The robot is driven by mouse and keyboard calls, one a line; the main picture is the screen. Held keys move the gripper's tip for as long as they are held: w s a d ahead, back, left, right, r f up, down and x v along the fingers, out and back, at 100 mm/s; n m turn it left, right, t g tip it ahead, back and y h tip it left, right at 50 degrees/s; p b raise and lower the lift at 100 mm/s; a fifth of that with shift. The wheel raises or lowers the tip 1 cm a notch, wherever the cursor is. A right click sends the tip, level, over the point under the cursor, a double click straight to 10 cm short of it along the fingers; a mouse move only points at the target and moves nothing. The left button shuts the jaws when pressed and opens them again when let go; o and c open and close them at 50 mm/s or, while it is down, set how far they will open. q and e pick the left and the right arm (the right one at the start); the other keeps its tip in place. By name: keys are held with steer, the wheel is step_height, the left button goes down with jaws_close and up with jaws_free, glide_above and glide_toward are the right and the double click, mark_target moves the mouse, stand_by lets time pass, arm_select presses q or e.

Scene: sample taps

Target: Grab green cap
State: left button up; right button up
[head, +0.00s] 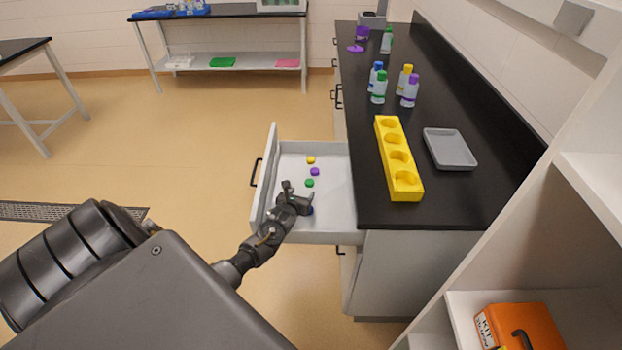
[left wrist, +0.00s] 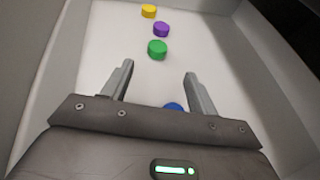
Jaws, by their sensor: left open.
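The green cap (head: 309,183) lies on the floor of the open white drawer (head: 335,165). In the left wrist view the green cap (left wrist: 157,49) lies ahead of the fingertips, roughly between their lines. My left gripper (head: 299,193) is over the drawer, open and empty, apart from the green cap; its two fingers show in the left wrist view (left wrist: 158,78). A purple cap (head: 314,171) and a yellow cap (head: 311,160) lie beyond the green one. A blue cap (left wrist: 173,107) is partly hidden by my gripper. My right gripper is not in view.
The black counter (head: 450,205) is right of the drawer. On it are a yellow rack (head: 406,186) with round holes, a grey tray (head: 449,148) and several capped bottles (head: 379,92). The drawer walls surround the caps. An orange case (head: 520,327) sits on a shelf at the lower right.

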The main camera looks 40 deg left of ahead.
mark_target(309, 182)
arm_select(q)
steer(key=x, duration=0.5)
steer(key=shift+w+a+f+b, duration=0.1)
steer(key=shift+w+b, duration=0.1)
steer(key=shift+b, duration=0.2)
steer(key=shift+w, duration=0.1)
steer(key=shift+a, duration=0.1)
steer(key=shift+w+a+f, duration=0.1)
steer(key=shift+w+a, duration=0.05)
steer(key=shift+w, duration=0.1)
steer(key=b+x, duration=0.1)
steer(key=x, duration=0.3)
steer(key=shift+s+f, duration=0.15)
steer(key=shift+f, duration=0.05)
steer(key=shift+w+a+b, duration=0.15)
steer(key=shift+w+b, duration=0.15)
steer(key=shift+b, duration=0.1)
steer(key=shift+c, duration=0.3)
steer(key=c, duration=1)
